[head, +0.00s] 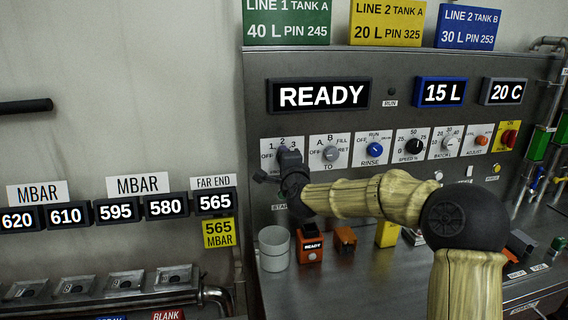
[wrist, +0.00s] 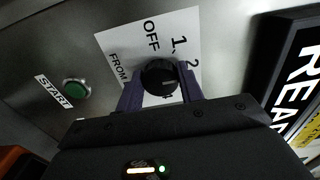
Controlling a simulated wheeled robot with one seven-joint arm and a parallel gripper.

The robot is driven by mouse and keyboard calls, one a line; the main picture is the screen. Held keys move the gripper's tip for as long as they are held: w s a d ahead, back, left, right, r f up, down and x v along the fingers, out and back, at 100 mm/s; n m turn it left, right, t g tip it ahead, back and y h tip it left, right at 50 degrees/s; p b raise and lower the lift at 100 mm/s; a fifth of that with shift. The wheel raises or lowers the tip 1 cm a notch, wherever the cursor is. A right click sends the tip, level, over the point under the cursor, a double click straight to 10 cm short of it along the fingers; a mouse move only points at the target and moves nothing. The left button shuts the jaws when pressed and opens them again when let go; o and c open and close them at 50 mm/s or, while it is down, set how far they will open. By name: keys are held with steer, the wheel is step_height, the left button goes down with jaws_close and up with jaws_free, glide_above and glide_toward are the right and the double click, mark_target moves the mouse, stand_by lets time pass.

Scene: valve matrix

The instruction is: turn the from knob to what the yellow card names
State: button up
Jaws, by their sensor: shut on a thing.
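The yellow card (head: 387,22) above the panel reads LINE 2 TANK A, 20 L, PIN 325. The from knob's white plate (head: 268,156) is the leftmost in the row, partly behind my gripper. In the wrist view the black from knob (wrist: 158,73) sits on its plate (wrist: 140,38), marked OFF, 1, 2 and FROM. A small light mark shows on the knob's right side; I cannot tell exactly which position it points to. My gripper (head: 289,158) is at the knob, its purple fingers (wrist: 160,86) shut on either side of it.
To the right are the TO knob (head: 330,153), the blue RINSE knob (head: 374,150) and the SPEED knob (head: 413,147). The READY display (head: 318,95) is above. A green START button (wrist: 76,88) lies beside the plate. A grey cup (head: 273,248) stands on the ledge below.

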steer(key=shift+f, duration=0.1)
steer(key=o, duration=1)
steer(key=b+v, duration=0.1)
steer(key=v, duration=1.6)
steer(key=shift+s+b, duration=0.2)
steer(key=shift+b, duration=0.2)
